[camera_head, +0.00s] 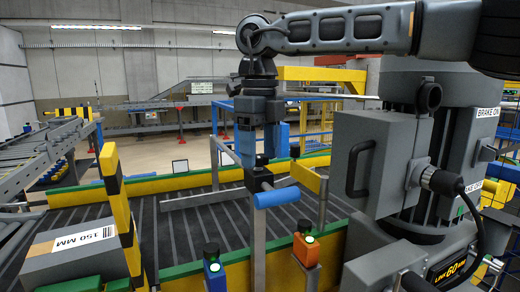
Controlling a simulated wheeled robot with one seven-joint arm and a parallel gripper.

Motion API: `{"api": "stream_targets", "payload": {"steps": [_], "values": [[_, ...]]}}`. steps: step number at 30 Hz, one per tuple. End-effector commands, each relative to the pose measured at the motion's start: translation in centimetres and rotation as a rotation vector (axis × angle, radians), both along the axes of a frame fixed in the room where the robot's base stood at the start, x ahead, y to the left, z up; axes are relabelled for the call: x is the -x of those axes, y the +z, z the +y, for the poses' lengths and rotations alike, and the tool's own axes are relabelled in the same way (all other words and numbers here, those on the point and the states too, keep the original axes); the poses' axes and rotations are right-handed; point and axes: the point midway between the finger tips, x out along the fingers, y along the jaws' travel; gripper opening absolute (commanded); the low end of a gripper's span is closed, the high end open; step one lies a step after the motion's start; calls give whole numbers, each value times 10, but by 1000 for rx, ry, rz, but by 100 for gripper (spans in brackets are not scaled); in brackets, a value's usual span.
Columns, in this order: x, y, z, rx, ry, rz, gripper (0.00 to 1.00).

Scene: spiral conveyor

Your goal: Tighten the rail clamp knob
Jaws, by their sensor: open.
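My gripper (264,158) hangs pointing down at the middle of the view, with blue parts on both sides. It is open, and I see nothing held in it. Just below it, a dark clamp body sits at the top of a grey upright post (258,238). A blue cylindrical knob (276,197) sticks out to the right from this clamp, lying roughly level. The gripper is above the knob and close to the clamp. I cannot tell whether it touches the clamp. The gripper partly hides the clamp's top.
A large grey motor unit (365,165) fills the right side. A box labelled 150 MM (75,254) is at the lower left beside a yellow-black post (120,210). Blue (214,270) and orange (306,250) sensors stand in front. A dark slatted conveyor (185,222) runs behind.

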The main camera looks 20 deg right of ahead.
Motion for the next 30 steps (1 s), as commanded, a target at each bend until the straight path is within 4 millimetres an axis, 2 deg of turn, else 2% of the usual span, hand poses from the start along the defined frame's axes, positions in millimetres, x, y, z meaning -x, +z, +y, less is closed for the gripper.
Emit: {"api": "stream_targets", "payload": {"steps": [5, 18, 23, 30], "values": [[0, 7, 0, 1, 0, -2, 64], [-1, 70, 0, 0, -1, -1, 64], [0, 77, 0, 0, 1, 1, 64], [0, 78, 0, 0, 0, 0, 64]]}}
